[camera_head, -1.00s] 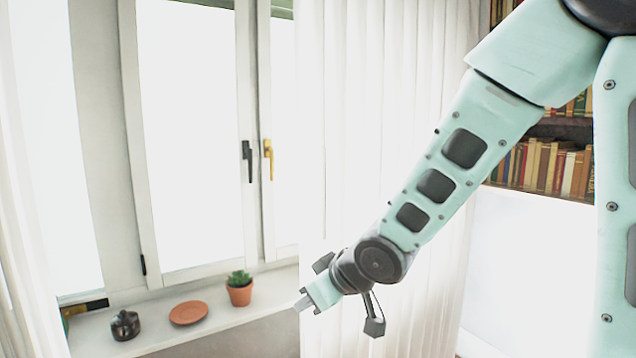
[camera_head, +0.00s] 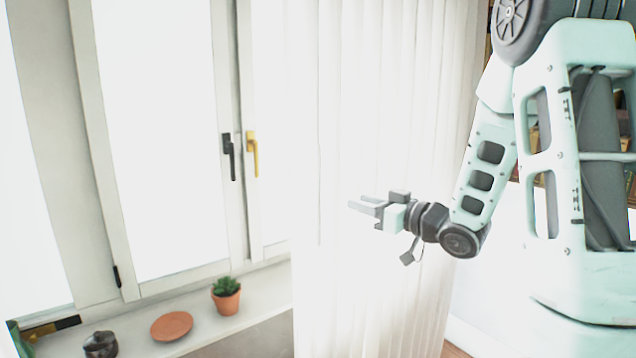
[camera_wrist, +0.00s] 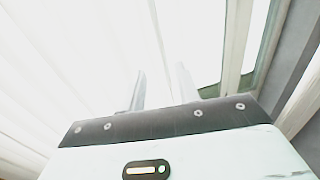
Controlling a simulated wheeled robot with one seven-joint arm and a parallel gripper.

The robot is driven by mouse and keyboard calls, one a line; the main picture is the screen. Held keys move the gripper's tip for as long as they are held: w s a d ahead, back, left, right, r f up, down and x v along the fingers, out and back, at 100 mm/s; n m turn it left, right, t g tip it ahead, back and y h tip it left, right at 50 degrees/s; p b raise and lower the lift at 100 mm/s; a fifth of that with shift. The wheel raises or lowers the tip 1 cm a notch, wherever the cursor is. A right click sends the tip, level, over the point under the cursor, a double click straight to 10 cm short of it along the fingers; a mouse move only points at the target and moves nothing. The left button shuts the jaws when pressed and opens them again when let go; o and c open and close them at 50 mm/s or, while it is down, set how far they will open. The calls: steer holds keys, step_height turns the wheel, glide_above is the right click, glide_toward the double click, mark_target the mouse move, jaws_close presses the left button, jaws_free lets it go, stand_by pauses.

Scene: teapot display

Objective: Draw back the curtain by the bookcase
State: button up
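The white curtain (camera_head: 345,120) hangs in long folds between the window and the bookcase (camera_head: 541,190), covering the window's right part. My gripper (camera_head: 358,204) is in front of the curtain at mid height, pointing left. Its two fingers are apart with nothing seen between them. In the wrist view the fingers (camera_wrist: 160,85) also stand apart, with the curtain (camera_wrist: 70,70) filling the left and a window frame at the right. I cannot tell whether the fingers touch the cloth. The bookcase is mostly hidden behind my arm.
The windowsill (camera_head: 262,296) holds a potted plant (camera_head: 226,296), a terracotta saucer (camera_head: 171,326) and a dark pot (camera_head: 100,344). A black handle (camera_head: 229,156) and a gold handle (camera_head: 252,153) stick out from the window frames.

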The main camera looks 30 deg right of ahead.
mark_target(319, 190)
steer(key=p+x, duration=0.4)
steer(key=x, duration=0.9)
steer(key=shift+w+a, duration=0.2)
steer(key=shift+w, duration=0.15)
jaws_close()
